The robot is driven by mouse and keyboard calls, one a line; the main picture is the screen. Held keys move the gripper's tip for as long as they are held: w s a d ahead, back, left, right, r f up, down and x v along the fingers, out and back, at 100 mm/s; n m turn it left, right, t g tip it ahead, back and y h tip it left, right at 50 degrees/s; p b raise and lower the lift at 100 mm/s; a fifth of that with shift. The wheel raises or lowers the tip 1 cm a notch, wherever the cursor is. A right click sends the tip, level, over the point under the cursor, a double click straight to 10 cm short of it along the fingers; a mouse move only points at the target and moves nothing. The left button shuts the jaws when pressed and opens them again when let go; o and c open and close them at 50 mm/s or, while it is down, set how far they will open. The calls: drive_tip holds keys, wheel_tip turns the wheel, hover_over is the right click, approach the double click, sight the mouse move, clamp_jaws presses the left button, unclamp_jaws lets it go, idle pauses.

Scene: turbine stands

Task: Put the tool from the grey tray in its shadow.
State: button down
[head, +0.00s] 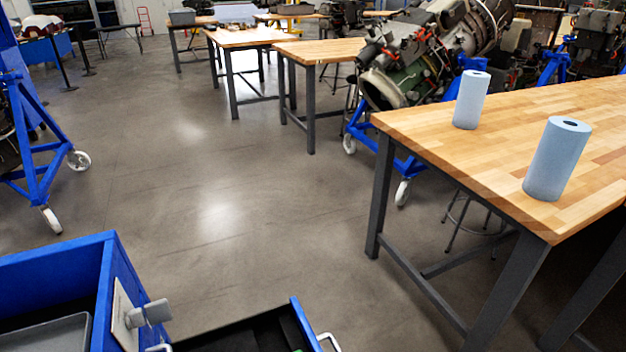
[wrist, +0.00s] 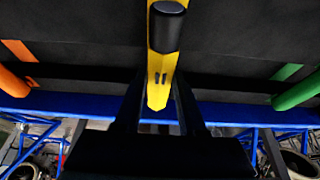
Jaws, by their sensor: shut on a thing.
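In the wrist view, my gripper (wrist: 157,115) is shut on a long yellow tool (wrist: 158,92) that runs up the picture between the dark fingers. It has two small dark marks and a rounded black part (wrist: 167,28) near the top. Behind it is a dark drawer lining (wrist: 90,60); I cannot tell whether the tool touches it. The tool's shadow is not clearly visible. In the head view, the grey tray (head: 48,338) is partly visible inside the blue cabinet top (head: 108,262) at lower left; my gripper is not in that view.
An open drawer (head: 295,318) shows at the bottom of the head view. In the wrist view, orange (wrist: 12,82) and green (wrist: 297,93) handles lie on either side, near the blue drawer edge (wrist: 235,115). A wooden bench (head: 500,135) with two blue paper rolls stands right.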

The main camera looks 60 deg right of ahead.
drive_tip(key=shift+s+a+f, duration=0.15)
drive_tip(key=shift+a+f, duration=0.05)
drive_tip(key=shift+f, duration=0.35)
drive_tip(key=c, duration=0.7)
unclamp_jaws()
drive_tip(key=shift+c, duration=0.2)
drive_tip(key=shift+o, duration=1.2)
drive_tip(key=shift+d, duration=0.1)
drive_tip(key=shift+o, duration=0.5)
drive_tip(key=shift+r, duration=0.15)
drive_tip(key=shift+o, duration=0.8)
drive_tip(key=shift+w, duration=0.2)
drive_tip(key=p+v, duration=0.6)
drive_tip(key=v, duration=0.1)
drive_tip(key=shift+d, duration=0.1)
